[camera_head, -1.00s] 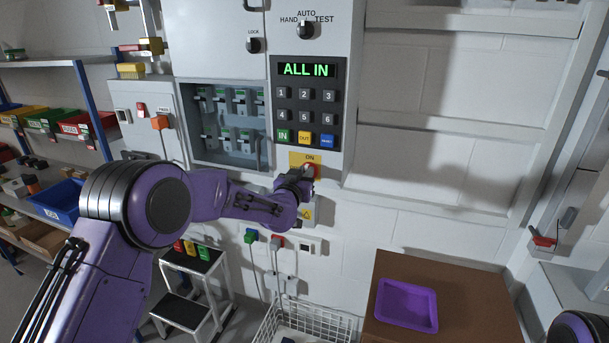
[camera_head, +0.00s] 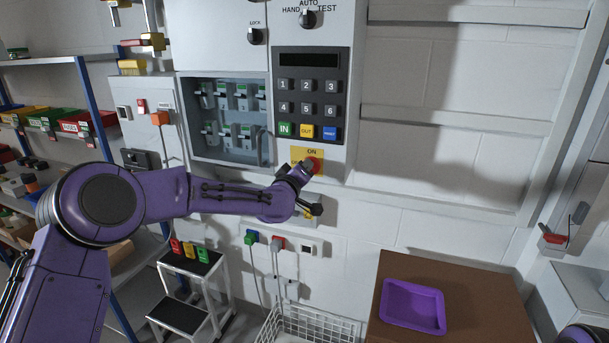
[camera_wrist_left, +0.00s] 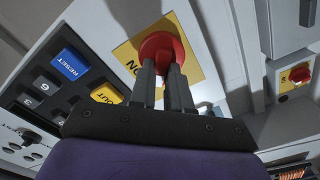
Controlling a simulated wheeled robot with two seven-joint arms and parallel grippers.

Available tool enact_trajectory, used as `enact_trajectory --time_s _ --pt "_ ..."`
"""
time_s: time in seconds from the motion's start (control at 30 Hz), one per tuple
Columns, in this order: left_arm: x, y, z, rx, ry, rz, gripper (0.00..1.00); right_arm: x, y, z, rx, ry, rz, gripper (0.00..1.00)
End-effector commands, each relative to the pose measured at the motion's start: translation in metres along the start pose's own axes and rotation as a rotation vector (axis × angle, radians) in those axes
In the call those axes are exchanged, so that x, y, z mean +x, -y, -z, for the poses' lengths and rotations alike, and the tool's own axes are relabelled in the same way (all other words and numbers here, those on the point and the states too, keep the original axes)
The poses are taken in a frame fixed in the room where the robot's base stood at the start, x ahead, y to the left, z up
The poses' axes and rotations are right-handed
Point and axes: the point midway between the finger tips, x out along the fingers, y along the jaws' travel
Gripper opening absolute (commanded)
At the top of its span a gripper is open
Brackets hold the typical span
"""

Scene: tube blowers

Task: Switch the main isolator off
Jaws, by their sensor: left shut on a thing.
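The main isolator is a red rotary knob (camera_head: 316,164) on a yellow plate (camera_head: 298,154) marked ON, below the keypad. In the left wrist view the red knob (camera_wrist_left: 163,47) stands on its yellow plate (camera_wrist_left: 195,45). My left gripper (camera_head: 306,169) is at the knob; in the left wrist view its two fingers (camera_wrist_left: 163,85) are shut on it. The fingers and hand hide part of the knob, so its exact pointer angle cannot be told. The display (camera_head: 309,60) above the keypad is dark. My right gripper is out of view.
Keypad buttons (camera_head: 306,131) sit just above the isolator. A fuse compartment (camera_head: 228,158) is to its left. A small red switch (camera_wrist_left: 299,74) shows in the left wrist view. Below are a wire basket (camera_head: 310,328) and a purple tray (camera_head: 412,307) on a brown block.

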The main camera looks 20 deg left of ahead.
Motion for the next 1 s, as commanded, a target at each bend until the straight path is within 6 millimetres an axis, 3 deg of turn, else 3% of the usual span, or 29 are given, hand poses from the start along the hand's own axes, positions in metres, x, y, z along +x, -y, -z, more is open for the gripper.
enact_trajectory --time_s 0.6,1.0 --pt "0.000 0.009 -0.003 -0.546 -0.002 0.000 0.00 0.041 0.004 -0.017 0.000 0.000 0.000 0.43" --pt "0.000 0.009 -0.002 -0.723 -0.003 0.000 0.00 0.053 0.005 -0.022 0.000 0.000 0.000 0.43"
